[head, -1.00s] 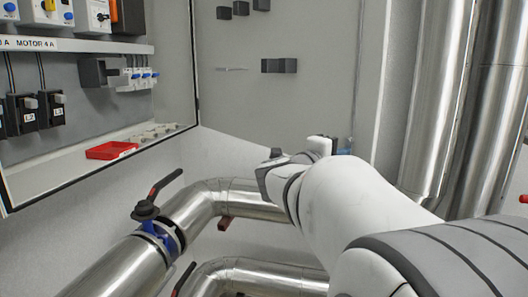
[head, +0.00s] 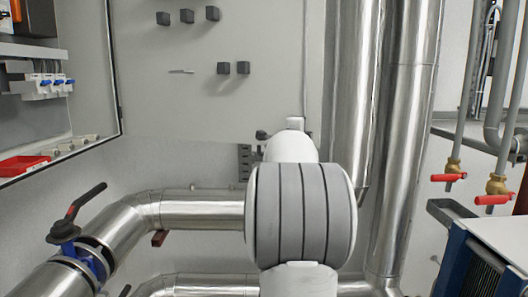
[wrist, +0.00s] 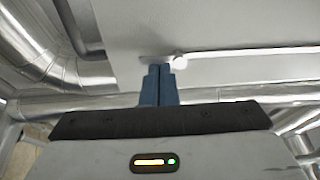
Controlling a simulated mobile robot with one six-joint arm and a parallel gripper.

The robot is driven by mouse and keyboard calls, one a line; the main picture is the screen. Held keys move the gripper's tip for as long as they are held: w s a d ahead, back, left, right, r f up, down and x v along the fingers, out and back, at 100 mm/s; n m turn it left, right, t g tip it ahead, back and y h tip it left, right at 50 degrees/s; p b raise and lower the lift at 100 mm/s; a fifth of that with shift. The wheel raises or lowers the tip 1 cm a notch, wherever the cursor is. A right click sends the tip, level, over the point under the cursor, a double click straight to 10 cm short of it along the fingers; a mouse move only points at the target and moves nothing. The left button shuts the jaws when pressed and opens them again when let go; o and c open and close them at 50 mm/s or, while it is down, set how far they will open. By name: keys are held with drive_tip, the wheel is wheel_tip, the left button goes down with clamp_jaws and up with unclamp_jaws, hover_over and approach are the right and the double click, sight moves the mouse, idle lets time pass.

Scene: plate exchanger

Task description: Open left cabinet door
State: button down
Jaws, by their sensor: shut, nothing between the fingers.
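The cabinet (head: 122,90) stands open at the left of the head view. A grey panel (head: 265,100) with small dark blocks adjoins its right edge and looks like its opened door. My gripper (wrist: 160,68) shows in the wrist view with its blue fingers together and empty. The fingertips are close to a small white knob-like part (wrist: 181,59) by the edge of a pale panel (wrist: 200,25); I cannot tell whether they touch. In the head view my arm hides the gripper, by the panel's lower right.
A red tray (head: 22,165) lies inside the cabinet. Tall vertical pipes (head: 405,120) stand right of the panel. Red-handled valves (head: 448,177) are at the far right.

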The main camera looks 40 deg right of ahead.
drive_tip(key=p+x, duration=0.5)
drive_tip(key=x, duration=0.8)
drive_tip(key=shift+w, duration=0.45)
drive_tip(key=shift+a+f, duration=0.1)
drive_tip(key=shift+a, duration=0.1)
drive_tip(key=b+v, duration=0.2)
drive_tip(key=v, duration=0.5)
drive_tip(key=shift+s+a+b, duration=0.2)
drive_tip(key=shift+a+b, duration=0.15)
drive_tip(key=shift+b, duration=0.05)
